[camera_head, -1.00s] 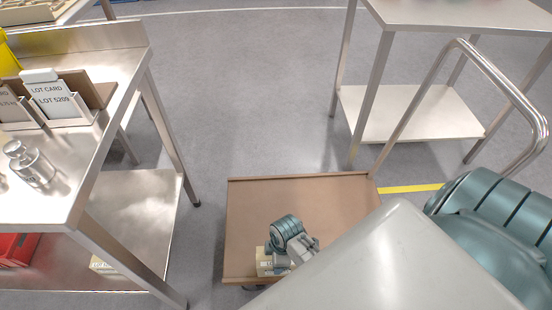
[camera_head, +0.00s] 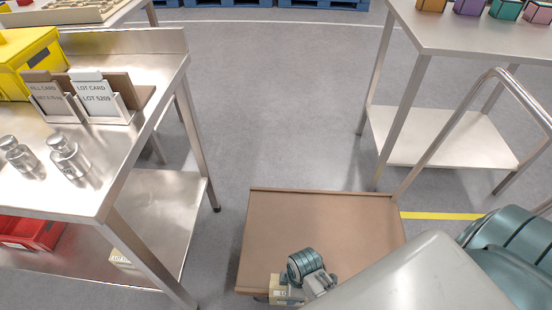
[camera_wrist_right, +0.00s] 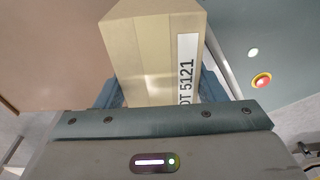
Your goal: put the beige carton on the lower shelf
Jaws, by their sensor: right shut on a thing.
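The beige carton (camera_wrist_right: 150,55) stands between the fingers of my right gripper (camera_wrist_right: 158,88) in the right wrist view; its white label ends in 5121. In the head view the carton (camera_head: 285,290) shows at the bottom, over the near edge of the brown cart deck, partly hidden by my right gripper (camera_head: 300,287), which is shut on it. The left steel table has a lower shelf (camera_head: 168,220), mostly bare at its right side. The right table also has a lower shelf (camera_head: 440,138), which looks empty. My left gripper is not in view.
A table leg (camera_head: 198,145) stands at the shelf's corner. The cart deck (camera_head: 320,220) is otherwise clear. Its handle (camera_head: 500,85) rises at right.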

